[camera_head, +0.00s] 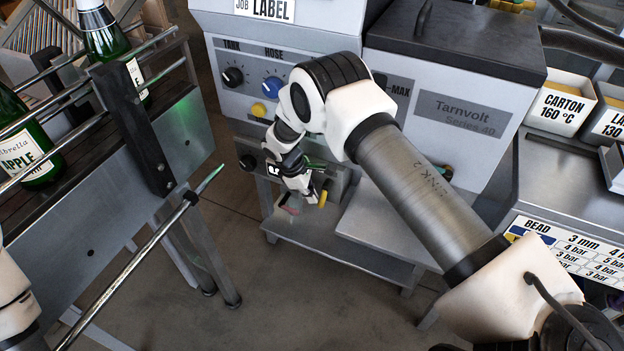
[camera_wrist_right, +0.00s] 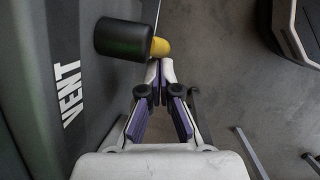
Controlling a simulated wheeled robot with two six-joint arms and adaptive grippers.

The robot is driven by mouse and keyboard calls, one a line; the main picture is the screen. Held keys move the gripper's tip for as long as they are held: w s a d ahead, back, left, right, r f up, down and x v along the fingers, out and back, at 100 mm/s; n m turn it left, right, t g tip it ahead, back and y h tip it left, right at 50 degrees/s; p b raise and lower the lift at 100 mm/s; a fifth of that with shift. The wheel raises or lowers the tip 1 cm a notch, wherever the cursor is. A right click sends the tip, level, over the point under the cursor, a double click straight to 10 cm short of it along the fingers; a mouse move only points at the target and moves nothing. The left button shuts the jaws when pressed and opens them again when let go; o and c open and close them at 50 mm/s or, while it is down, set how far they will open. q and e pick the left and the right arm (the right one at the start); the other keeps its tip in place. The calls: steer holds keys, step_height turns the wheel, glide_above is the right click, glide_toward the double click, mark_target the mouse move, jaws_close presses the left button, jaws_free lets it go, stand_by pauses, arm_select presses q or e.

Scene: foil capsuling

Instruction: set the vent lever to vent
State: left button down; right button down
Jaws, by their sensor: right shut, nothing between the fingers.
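The vent lever shows in the right wrist view as a thick black cylinder (camera_wrist_right: 122,38) with a yellow end (camera_wrist_right: 160,47). It stands out beside a grey panel with a white VENT label (camera_wrist_right: 72,95). My right gripper (camera_wrist_right: 160,70) is shut and empty, with its fingertips right by the yellow end; I cannot tell whether they touch it. In the head view my right gripper (camera_head: 290,208) is low in front of the Tarnvolt machine, with a small yellow part (camera_head: 323,198) beside it. My wrist hides most of the lever and label there. My left gripper is out of view.
The machine's panel has TANK (camera_head: 232,77) and HOSE (camera_head: 272,84) knobs above my right wrist. A conveyor with green bottles (camera_head: 28,150) and metal rails stands at the left. A low shelf (camera_head: 375,225) lies under the machine. Open floor (camera_head: 300,300) is in front.

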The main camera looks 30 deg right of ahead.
steer(key=v, duration=1.2)
steer(key=s+f+m+y+p, duration=0.2)
steer(key=s+f+m, duration=0.1)
steer(key=s+f, duration=0.55)
steer(key=s+f+m+y+p, duration=0.2)
steer(key=s+f, duration=0.4)
steer(key=s, duration=0.5)
steer(key=s+r+m, duration=0.1)
steer(key=s+m, duration=0.1)
steer(key=s, duration=0.6)
steer(key=s+r+m+t+p, duration=0.1)
steer(key=s+m, duration=0.2)
steer(key=s, duration=0.5)
steer(key=shift+s+d+r+m, duration=0.25)
steer(key=shift+s+r+m, duration=0.05)
